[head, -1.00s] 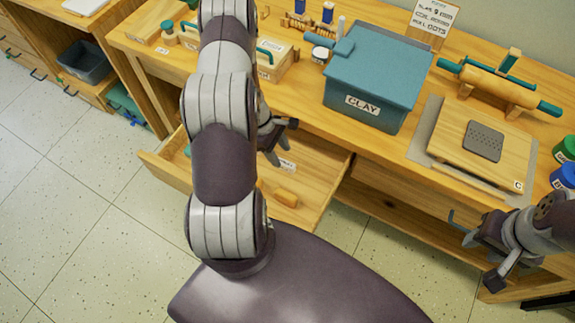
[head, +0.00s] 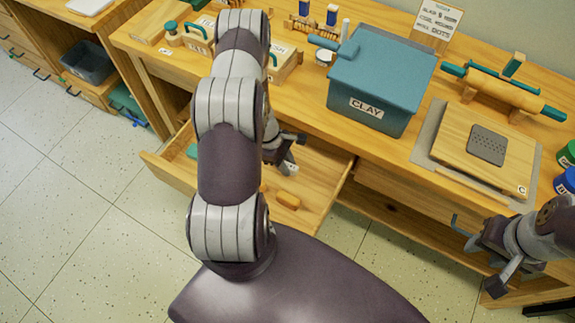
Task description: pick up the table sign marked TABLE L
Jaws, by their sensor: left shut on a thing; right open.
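My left gripper (head: 287,148) is over the open drawer (head: 328,178), partly hidden behind my own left arm. It is shut on a small whitish piece (head: 288,165), which looks like the table sign; its marking cannot be read at this angle. My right gripper (head: 484,256) is open and empty, at the right in front of the bench.
The drawer also holds a tan wooden piece (head: 288,200) and a teal piece (head: 192,151). On the bench stand a teal CLAY bin (head: 378,85), a wooden board (head: 480,150), a rolling pin (head: 500,88) and a sign card (head: 437,22). Floor at left is clear.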

